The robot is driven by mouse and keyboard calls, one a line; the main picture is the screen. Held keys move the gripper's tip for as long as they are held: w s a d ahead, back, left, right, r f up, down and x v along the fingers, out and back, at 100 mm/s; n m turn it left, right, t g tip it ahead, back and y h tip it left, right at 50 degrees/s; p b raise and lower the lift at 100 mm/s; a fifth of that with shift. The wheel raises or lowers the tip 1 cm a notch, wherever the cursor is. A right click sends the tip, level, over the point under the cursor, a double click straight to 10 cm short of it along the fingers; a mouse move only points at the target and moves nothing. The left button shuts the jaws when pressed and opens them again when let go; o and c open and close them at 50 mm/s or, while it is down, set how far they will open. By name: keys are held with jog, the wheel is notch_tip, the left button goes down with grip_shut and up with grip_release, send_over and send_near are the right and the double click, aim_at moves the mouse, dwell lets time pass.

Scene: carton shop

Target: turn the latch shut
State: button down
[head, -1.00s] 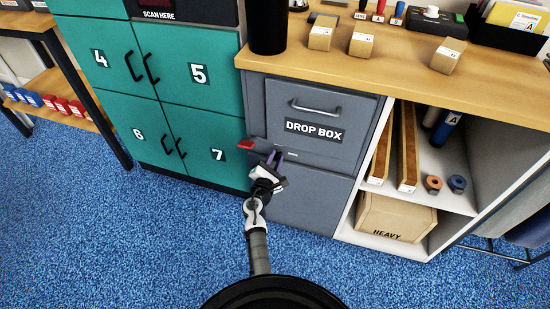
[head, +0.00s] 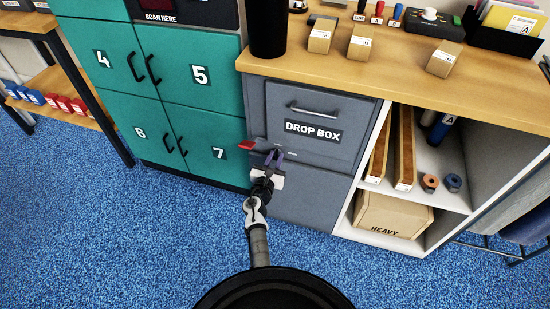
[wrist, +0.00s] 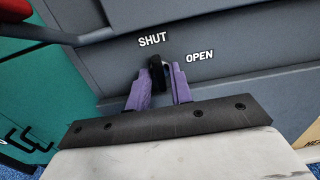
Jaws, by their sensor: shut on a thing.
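The latch (wrist: 157,74) is a small dark knob on the grey front of the drop box cabinet. It sits just below the white words SHUT (wrist: 152,39) and OPEN (wrist: 200,55) in the wrist view. It points up between the two words; its exact angle is hard to tell. My gripper (wrist: 162,80) has its two purple fingers shut on the latch, one on each side. In the head view my gripper (head: 274,158) is at the cabinet front, below the drop box door (head: 312,132), and hides the latch.
A red-ended lever (head: 246,145) sticks out just left of my gripper. Teal lockers (head: 205,90) stand to the left. An open shelf with a carton marked HEAVY (head: 393,215) is to the right. Blue floor (head: 110,220) in front is clear.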

jog(key=shift+r, duration=0.15)
jog(key=c, duration=1.5)
grip_release()
jog(key=v, duration=1.3)
jog(key=shift+s+a+b, duration=0.1)
jog(key=shift+s+b, duration=0.2)
